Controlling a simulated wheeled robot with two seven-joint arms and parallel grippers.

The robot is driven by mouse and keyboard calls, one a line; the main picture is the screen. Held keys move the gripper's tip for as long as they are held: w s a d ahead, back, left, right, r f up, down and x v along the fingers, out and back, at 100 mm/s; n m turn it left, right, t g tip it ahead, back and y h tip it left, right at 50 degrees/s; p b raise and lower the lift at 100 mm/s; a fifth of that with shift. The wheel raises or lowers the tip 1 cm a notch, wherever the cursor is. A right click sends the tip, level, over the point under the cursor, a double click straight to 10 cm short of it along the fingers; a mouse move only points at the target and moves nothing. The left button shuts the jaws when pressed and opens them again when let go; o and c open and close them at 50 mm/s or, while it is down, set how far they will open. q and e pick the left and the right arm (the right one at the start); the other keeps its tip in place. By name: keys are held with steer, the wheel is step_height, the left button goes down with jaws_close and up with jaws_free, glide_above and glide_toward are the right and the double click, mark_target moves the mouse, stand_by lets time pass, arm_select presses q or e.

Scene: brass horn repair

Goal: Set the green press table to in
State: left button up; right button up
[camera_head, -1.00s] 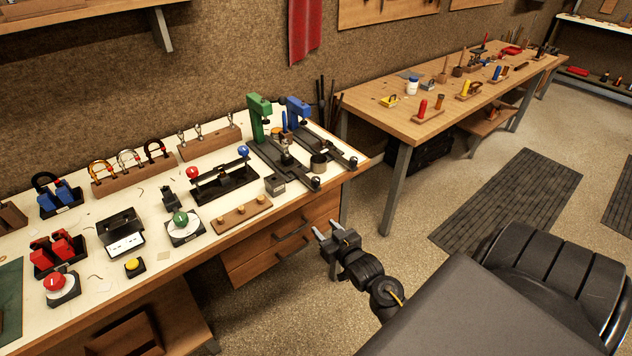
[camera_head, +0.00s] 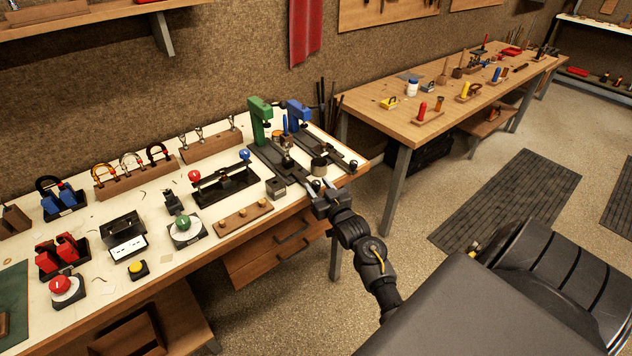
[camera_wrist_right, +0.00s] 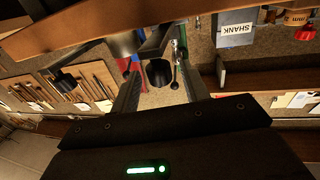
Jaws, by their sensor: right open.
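The green press (camera_head: 259,120) stands at the right end of the white-topped bench, beside the blue press (camera_head: 298,115). Its dark sliding table runs on a rail (camera_head: 265,157) toward the bench's front edge. A dark round knob (camera_head: 317,184) is at the front end. My right gripper (camera_head: 316,194) is open at the front edge, with its fingertips close to this knob. In the right wrist view, a dark round knob (camera_wrist_right: 158,72) shows between the open fingers (camera_wrist_right: 160,62); contact cannot be told. My left gripper is not in view.
The blue press's knob (camera_head: 353,165) is close on the right. A small grey block (camera_head: 276,187) and a wooden strip with brass pegs (camera_head: 243,216) lie to the left. Drawers (camera_head: 270,250) are below the edge. The floor between the benches is clear.

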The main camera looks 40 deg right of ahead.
steer(key=shift+x, duration=0.9)
steer(key=shift+c, duration=0.3)
jaws_close()
